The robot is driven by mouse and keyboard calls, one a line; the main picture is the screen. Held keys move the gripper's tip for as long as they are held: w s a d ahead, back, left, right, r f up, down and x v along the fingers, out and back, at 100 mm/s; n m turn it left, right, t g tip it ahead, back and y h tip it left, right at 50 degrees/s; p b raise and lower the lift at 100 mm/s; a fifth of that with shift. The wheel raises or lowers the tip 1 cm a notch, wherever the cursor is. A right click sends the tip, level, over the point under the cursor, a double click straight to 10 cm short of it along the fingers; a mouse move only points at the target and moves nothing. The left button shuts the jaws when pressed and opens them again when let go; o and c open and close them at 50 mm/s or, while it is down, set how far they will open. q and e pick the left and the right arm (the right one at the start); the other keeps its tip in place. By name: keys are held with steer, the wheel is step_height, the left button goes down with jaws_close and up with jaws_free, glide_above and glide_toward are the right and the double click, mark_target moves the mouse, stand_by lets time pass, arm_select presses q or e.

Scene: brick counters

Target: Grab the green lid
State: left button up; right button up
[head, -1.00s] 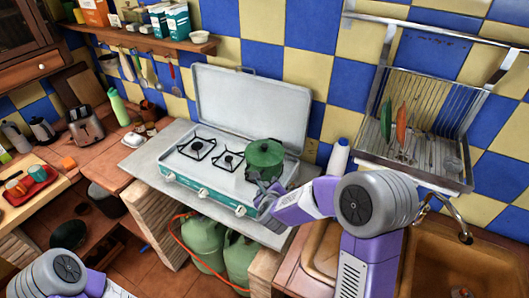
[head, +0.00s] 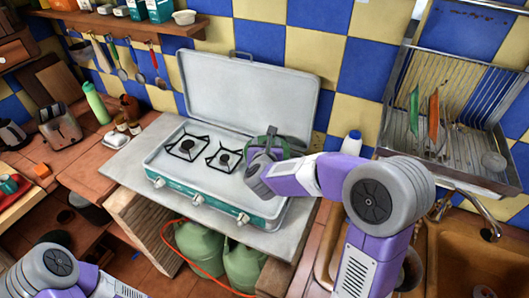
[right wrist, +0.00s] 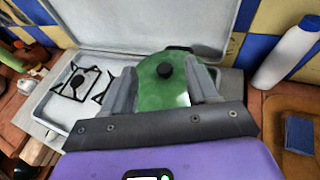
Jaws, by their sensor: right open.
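The green lid (right wrist: 150,92) with a black knob (right wrist: 165,70) sits on the right side of the stove, on the green pot as far as I can tell. In the right wrist view it lies between the spread fingers of my right gripper (right wrist: 163,82), which is open and empty. In the head view my right gripper (head: 266,148) is over the lid and hides most of the lid and pot; only bits of green (head: 284,147) show. I cannot tell whether the fingers touch the lid. My left gripper is out of view; only part of the left arm shows at bottom left.
The stove's raised cover (head: 250,90) stands behind. A white bottle (head: 351,143) stands to the right, near the dish rack (head: 450,110) and sink. Two free burners (head: 187,147) are at the left. Green gas bottles (head: 200,245) stand below the counter.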

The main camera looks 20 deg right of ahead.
mark_target(262, 139)
steer(key=f+b, duration=0.1)
steer(key=w+f+b, duration=0.1)
steer(key=f, duration=0.1)
steer(key=shift+f, duration=0.3)
steer(key=shift+f+b, duration=0.35)
steer(key=shift+b, duration=0.05)
steer(key=shift+d+f, duration=0.1)
steer(key=shift+d, duration=0.05)
steer(key=p+x, duration=0.1)
steer(key=x, duration=0.6)
steer(key=shift+w+d, duration=0.1)
steer(key=shift+d, duration=0.05)
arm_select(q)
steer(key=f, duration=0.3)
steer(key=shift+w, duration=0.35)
arm_select(e)
jaws_close()
